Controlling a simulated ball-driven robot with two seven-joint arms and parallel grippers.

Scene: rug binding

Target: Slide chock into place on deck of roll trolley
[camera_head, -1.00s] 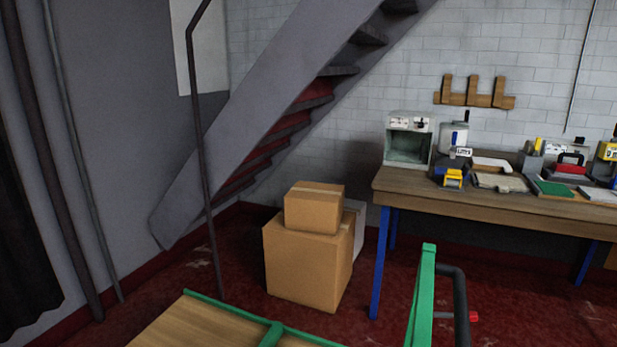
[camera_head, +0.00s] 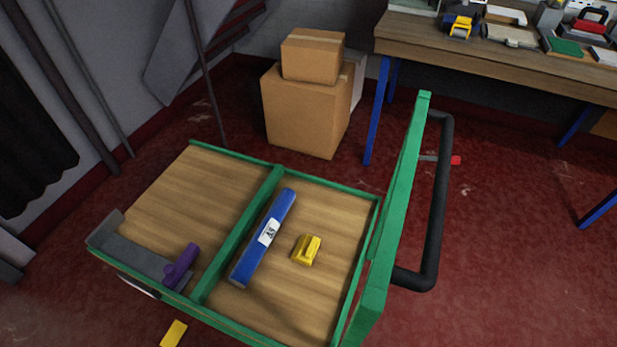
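The roll trolley has a wooden deck (camera_head: 330,210) with a green rim, split in two by a green crossbar (camera_head: 243,235). A long blue block (camera_head: 257,250) with a white label lies in the right section, close beside the crossbar. A small yellow block (camera_head: 307,249) sits on the deck to its right, apart from it. A grey angled piece (camera_head: 135,257) lies along the left section's near edge, with a purple handle-like part (camera_head: 182,266) at its right end. I cannot tell for sure which piece is the chock. Neither gripper is in view.
The trolley's green end frame (camera_head: 399,215) and black push handle (camera_head: 438,210) rise at the right. Cardboard boxes (camera_head: 308,110) stand behind, left of a cluttered workbench (camera_head: 480,50). A yellow piece (camera_head: 173,333) shows below the trolley's near edge. Red floor is clear at right.

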